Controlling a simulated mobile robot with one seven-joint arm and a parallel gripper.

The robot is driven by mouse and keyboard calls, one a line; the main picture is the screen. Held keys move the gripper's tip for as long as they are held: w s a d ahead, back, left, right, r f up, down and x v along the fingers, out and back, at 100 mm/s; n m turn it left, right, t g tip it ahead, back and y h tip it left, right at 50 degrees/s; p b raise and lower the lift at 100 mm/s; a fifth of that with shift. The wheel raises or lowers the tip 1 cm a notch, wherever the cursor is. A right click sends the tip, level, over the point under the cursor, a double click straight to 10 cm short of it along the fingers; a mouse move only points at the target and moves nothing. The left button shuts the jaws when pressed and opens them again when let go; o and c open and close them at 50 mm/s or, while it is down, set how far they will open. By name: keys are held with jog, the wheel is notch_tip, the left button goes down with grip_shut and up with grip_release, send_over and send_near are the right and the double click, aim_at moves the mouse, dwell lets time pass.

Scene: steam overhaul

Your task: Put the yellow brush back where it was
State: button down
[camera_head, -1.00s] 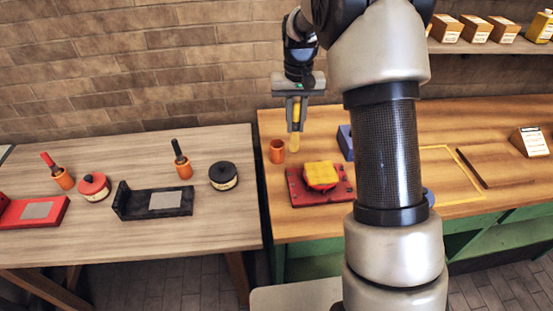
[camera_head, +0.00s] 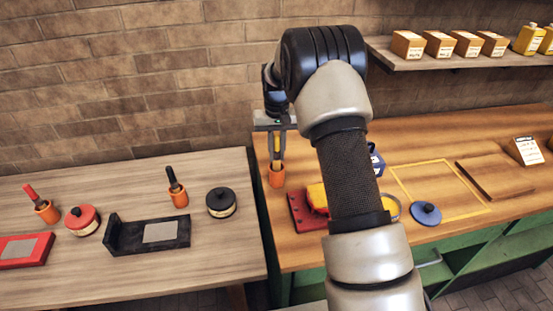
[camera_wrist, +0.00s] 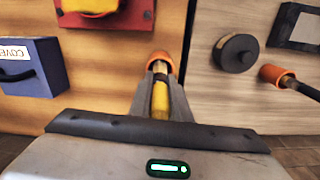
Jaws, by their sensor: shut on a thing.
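My gripper (camera_head: 277,158) is shut on the yellow brush (camera_head: 277,146), which points down. The brush also shows between the fingers in the wrist view (camera_wrist: 160,100). Directly below is an orange cup (camera_head: 277,179) on the wooden table, near its left edge. In the wrist view the orange cup (camera_wrist: 160,60) lies just beyond the fingertips, in line with the brush. The brush's lower end appears to be at or inside the cup's mouth; the fingers hide how deep it is.
A red tray (camera_head: 303,213) with a yellow item stands beside the cup, partly behind my arm. A blue box (camera_head: 376,160) and a blue round lid (camera_head: 426,213) are to the right. The left table (camera_head: 90,190) holds two orange cups with brushes, round pots and trays.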

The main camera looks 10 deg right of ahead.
aim_at(277, 163)
jog(key=shift+f, duration=1.55)
jog(key=c, duration=1.7)
grip_release()
jog(key=shift+o, duration=0.2)
